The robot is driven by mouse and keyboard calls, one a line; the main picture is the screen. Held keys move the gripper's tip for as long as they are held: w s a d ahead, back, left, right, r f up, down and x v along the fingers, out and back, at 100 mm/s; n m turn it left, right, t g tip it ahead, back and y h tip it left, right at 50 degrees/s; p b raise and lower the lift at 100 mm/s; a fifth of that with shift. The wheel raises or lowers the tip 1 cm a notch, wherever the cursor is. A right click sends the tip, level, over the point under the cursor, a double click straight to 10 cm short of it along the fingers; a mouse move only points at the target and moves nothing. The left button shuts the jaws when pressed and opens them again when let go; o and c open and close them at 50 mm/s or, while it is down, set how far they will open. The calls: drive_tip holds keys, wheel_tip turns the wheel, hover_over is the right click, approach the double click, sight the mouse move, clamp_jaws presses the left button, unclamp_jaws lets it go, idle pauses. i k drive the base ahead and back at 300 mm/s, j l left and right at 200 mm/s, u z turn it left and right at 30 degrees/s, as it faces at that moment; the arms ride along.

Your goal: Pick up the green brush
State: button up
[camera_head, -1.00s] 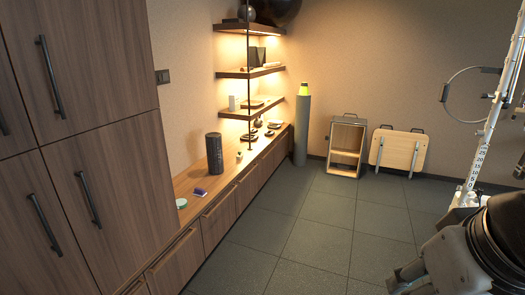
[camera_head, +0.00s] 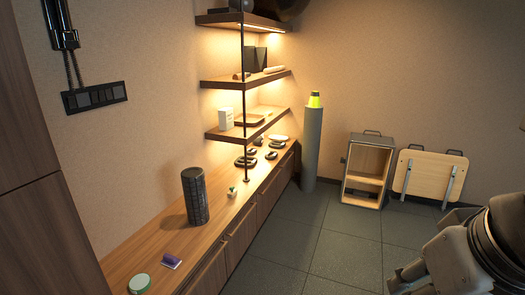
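No brush can be clearly made out. A round green-topped item (camera_head: 139,284) lies at the near end of the long wooden counter (camera_head: 150,238), at the bottom of the picture. A small white item with a bit of green (camera_head: 232,191) stands further along the counter, beside the dark cylinder. Both are too small to tell whether either is the green brush. Part of my arm shows at the lower right, well away from the counter. My gripper's fingers cannot be seen.
A dark ribbed cylinder (camera_head: 195,196) and a purple item (camera_head: 171,261) stand on the counter. Shelves (camera_head: 246,78) hang above several dark round weights. A grey roller (camera_head: 312,145), an open wooden box (camera_head: 367,170) and a folded board (camera_head: 431,176) stand behind clear floor tiles (camera_head: 300,250).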

sight(232, 192)
drive_tip(key=i, duration=2.05)
drive_tip(key=i+u, duration=0.2)
drive_tip(key=i, duration=0.25)
drive_tip(key=i+l+u, duration=0.15)
drive_tip(key=i, duration=0.3)
drive_tip(key=i+l+u, duration=0.2)
drive_tip(key=i, duration=0.25)
